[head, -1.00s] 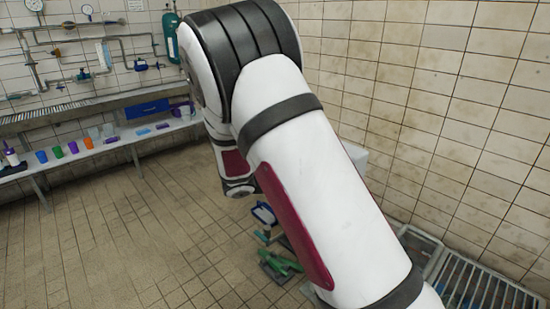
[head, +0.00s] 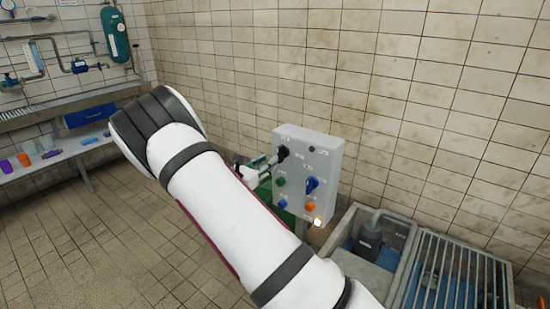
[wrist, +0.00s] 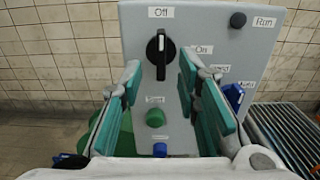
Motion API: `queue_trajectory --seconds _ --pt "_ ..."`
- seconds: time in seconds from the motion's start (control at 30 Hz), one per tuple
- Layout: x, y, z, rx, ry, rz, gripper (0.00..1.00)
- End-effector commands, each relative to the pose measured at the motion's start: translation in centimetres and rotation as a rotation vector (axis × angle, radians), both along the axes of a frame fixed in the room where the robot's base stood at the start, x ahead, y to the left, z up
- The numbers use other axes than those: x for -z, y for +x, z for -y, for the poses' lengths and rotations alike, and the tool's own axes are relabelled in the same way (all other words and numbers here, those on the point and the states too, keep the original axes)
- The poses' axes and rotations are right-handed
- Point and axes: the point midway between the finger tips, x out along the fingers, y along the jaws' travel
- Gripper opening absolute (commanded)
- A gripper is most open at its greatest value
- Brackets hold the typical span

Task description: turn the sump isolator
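The sump isolator looks to be the black rotary knob (head: 283,152) at the upper left of a grey control box (head: 333,165). In the wrist view the knob (wrist: 160,54) is upright, its white line pointing up to the "Off" label. An "On" label (wrist: 204,49) sits to its right. My gripper (wrist: 159,73) is open, with one teal-padded finger on each side of the knob in the picture. Gaps show on both sides. I cannot tell whether the fingertips reach past its face. My arm hides part of the gripper in the head view.
The box also carries a green button (head: 281,181), a blue knob (head: 312,184), an orange button (head: 309,207) and a lower blue button (head: 283,204). A sump pit with a pump (head: 368,240) and a metal grating (head: 455,270) lie at the right. The left floor is clear.

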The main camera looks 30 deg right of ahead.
Motion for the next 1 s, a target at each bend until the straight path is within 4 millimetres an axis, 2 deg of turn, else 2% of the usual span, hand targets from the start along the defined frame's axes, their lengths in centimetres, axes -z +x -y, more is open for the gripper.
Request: queue_trajectory --seconds 0.1,0.3,0.5,0.73,0.87,1.0 --pt "0.1 0.7 2.2 0.004 -0.001 0.000 0.30" --pt "0.0 1.6 4.4 0.002 0.000 0.001 0.30" --pt "0.0 1.9 5.2 0.000 0.000 0.000 0.30" --pt "0.0 1.9 5.2 0.000 0.000 0.000 0.30" --pt "0.0 1.9 5.1 0.000 0.000 0.000 0.01" --pt "0.0 1.8 5.1 0.000 0.000 0.000 0.00"
